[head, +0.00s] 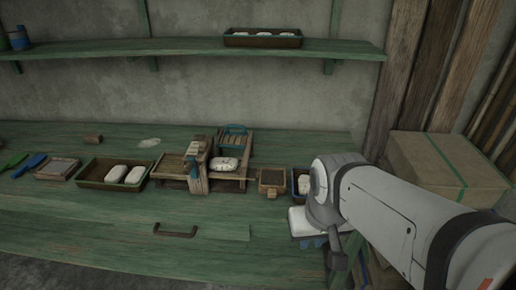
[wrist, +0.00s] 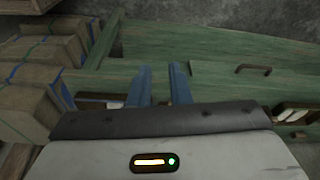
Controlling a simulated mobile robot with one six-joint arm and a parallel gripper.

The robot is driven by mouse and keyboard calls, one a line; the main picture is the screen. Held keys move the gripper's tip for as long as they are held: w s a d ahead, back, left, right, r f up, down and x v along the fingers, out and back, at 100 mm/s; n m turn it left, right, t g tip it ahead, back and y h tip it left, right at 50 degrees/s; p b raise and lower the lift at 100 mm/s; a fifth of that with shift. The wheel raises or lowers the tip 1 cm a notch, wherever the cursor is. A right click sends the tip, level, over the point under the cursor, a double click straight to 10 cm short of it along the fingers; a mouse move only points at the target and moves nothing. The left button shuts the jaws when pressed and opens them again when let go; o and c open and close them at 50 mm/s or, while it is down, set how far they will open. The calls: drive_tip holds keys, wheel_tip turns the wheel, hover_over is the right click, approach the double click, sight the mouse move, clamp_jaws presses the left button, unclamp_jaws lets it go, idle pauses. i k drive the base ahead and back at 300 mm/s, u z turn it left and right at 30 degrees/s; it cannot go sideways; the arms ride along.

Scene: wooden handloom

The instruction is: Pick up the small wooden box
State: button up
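A small wooden box (head: 272,191) stands on the green workbench, right of the wooden frame that holds a white bar. It looks open-topped with a dark inside, and nothing is seen touching it. My gripper (head: 313,243) hangs by the bench front, below and right of the box in the head view and apart from it. In the wrist view, the two blue fingers of my gripper (wrist: 162,72) stand apart with nothing between them. I cannot make out the small box in the wrist view.
A dark tray (head: 302,195) with white bars sits right of the box, partly behind my arm. A wooden frame (head: 226,186) and another tray (head: 88,184) stand left. Cardboard boxes (head: 440,165) are stacked at right.

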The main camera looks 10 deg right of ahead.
sight(272, 183)
drive_tip(key=z, duration=3.05)
drive_tip(key=k, duration=1.3)
drive_tip(key=u, duration=2.05)
drive_tip(key=i, duration=1)
